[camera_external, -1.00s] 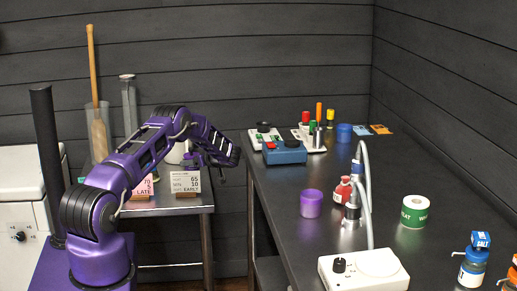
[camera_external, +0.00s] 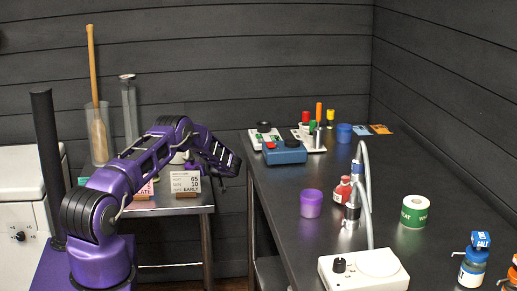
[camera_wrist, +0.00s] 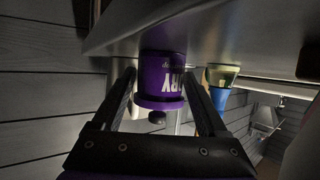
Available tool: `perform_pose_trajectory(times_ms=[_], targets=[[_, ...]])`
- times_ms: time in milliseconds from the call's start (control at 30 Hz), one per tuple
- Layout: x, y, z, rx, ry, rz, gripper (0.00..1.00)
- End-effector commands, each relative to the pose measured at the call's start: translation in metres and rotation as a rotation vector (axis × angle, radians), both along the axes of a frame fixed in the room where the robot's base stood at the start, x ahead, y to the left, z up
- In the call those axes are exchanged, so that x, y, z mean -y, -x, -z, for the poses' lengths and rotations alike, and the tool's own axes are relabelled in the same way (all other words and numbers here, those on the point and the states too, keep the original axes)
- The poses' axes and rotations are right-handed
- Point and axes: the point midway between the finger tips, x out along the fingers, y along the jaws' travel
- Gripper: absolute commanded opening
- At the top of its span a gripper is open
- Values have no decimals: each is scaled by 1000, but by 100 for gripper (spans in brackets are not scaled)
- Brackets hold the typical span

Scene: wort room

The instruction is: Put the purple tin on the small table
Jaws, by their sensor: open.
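The purple tin (camera_wrist: 162,78) shows in the wrist view, upside down in the picture, with pale lettering and a knobbed lid. It lies between the two fingers of my gripper (camera_wrist: 158,76), which are open on either side of it. I cannot tell whether a finger touches it. In the external view my gripper (camera_external: 228,170) hangs near the right end of the small table (camera_external: 205,209), close to the counter's left edge. I cannot pick out the tin there; my arm may hide it.
A blue-and-yellowish container (camera_wrist: 219,88) stands beside the tin in the wrist view. The long counter (camera_external: 275,215) bears a purple cup (camera_external: 311,204), a blue device (camera_external: 285,152) and a white stirrer base (camera_external: 363,270).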

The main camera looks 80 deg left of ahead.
Motion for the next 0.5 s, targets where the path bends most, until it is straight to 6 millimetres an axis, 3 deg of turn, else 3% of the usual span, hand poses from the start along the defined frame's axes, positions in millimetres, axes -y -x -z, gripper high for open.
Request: perform_pose_trajectory(times_ms=[67,267,500], targets=[[1,-1,-6,1,-1,1,76],[26,-19,-19,-1,0,4,76],[23,-15,-67,2,-1,-1,76]])
